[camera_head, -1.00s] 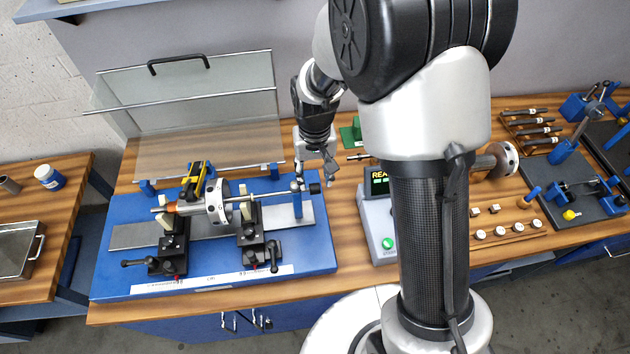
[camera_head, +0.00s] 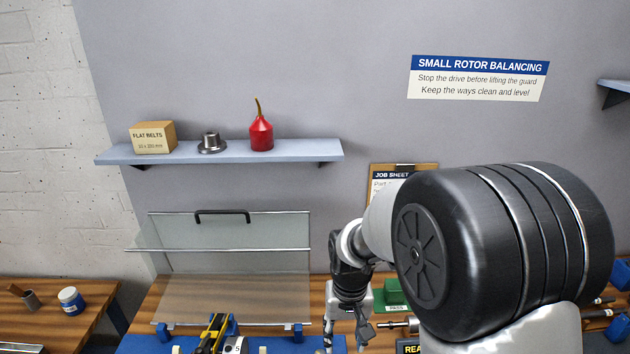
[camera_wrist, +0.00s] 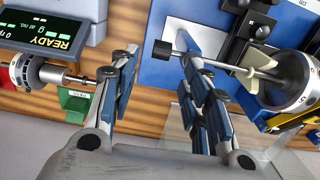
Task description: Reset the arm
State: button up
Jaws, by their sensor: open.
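My gripper (camera_head: 348,337) hangs over the workbench, right of the clear guard (camera_head: 220,240), with its fingertips near the bottom of the head view. In the wrist view its two fingers (camera_wrist: 158,58) stand apart with nothing held between them. My arm hides much of the bench's right side.
A readout box with a lit READY display (camera_wrist: 45,33) and a green block (camera_wrist: 74,104) stand left of the fingers. Another disc on a shaft (camera_wrist: 22,74) is at far left. A wall shelf (camera_head: 220,155) holds a box, a metal part and a red oil can.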

jog(key=s+d+r+t+b, duration=0.2)
jog(key=s+d+r+b, duration=0.3)
jog(key=s+r, duration=0.4)
jog(key=s+d+f+t+b, duration=0.1)
jog(key=s+b, duration=0.4)
jog(key=s, duration=0.7)
jog(key=shift+d+f+t, duration=0.15)
jog(key=shift+f+t, duration=0.3)
jog(key=shift+t, duration=0.25)
jog(key=shift+s, duration=0.1)
